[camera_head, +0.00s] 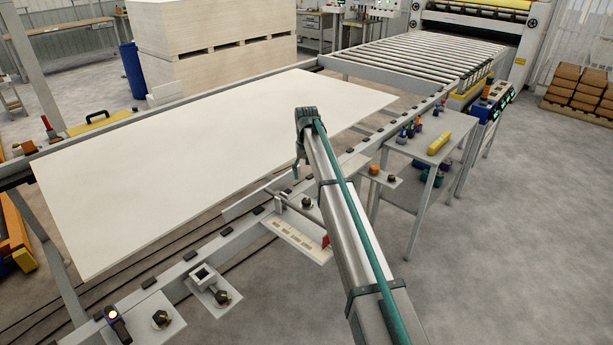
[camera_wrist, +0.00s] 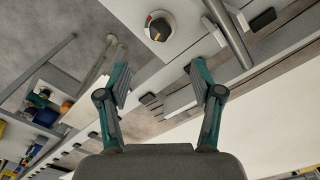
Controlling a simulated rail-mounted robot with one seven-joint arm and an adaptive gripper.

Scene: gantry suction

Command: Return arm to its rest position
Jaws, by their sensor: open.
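My gripper (camera_wrist: 160,82) has two teal and grey fingers spread wide apart in the wrist view, with nothing between them. In the head view my arm reaches from the lower right up to the middle, and a teal part of the gripper (camera_head: 296,168) hangs below its far end. The gripper is above the near rail of the frame, beside the large white panel (camera_head: 150,170). Most of the gripper is hidden behind the arm in the head view.
A knob (camera_wrist: 158,28) on a white plate shows beyond the fingers. Control knobs and brackets line the near rail (camera_head: 185,265). A small side table (camera_head: 440,128) with bottles stands to the right. A roller conveyor (camera_head: 420,60) lies behind.

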